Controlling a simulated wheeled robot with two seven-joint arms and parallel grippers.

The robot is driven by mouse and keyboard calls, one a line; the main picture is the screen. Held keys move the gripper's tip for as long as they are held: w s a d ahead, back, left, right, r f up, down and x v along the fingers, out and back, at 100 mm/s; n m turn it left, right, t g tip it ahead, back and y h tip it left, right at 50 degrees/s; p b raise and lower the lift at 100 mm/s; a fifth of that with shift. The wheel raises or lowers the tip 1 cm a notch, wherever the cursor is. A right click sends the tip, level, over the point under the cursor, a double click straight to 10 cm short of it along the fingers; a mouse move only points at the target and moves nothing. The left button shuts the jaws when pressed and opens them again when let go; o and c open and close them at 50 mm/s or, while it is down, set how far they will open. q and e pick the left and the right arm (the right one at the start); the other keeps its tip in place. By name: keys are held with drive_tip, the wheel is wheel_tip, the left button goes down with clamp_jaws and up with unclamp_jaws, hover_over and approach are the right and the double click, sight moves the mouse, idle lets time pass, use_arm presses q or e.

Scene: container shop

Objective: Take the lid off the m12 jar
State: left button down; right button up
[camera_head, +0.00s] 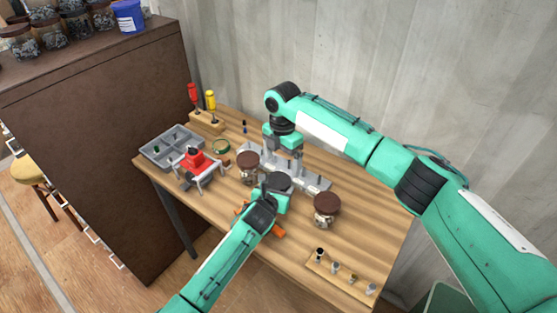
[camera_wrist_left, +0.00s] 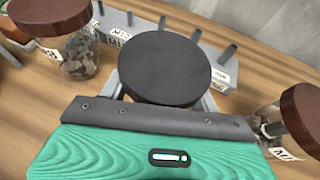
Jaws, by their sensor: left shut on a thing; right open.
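A jar with a round black lid (camera_head: 280,181) stands between two brown-lidded jars. In the left wrist view the lid (camera_wrist_left: 173,66) fills the middle, and it is on; the jar's body and label are hidden beneath it. My left gripper (camera_head: 275,190) is shut on this jar, its grey fingers on either side below the lid. My right gripper (camera_head: 290,155) is open, pointing down behind the black-lidded jar and apart from it. A brown-lidded jar (camera_head: 248,167) stands to the left and another (camera_head: 326,208) to the right.
A grey rack with pegs (camera_head: 312,178) stands behind the jars. A red-and-grey device (camera_head: 195,165), a grey tray (camera_head: 170,146) and a screwdriver stand (camera_head: 207,121) are at the left. A wooden strip with small parts (camera_head: 340,277) lies at the front right.

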sight(278, 180)
drive_tip(key=m, duration=2.2)
drive_tip(key=a+m+t, duration=0.1)
drive_tip(key=m, duration=1.1)
drive_tip(key=shift+w+f, duration=0.25)
drive_tip(key=shift+w, duration=0.15)
drive_tip(key=shift+f, duration=3.9)
drive_tip(key=c, duration=1)
drive_tip(key=n, duration=0.6)
drive_tip(key=shift+n, duration=0.3)
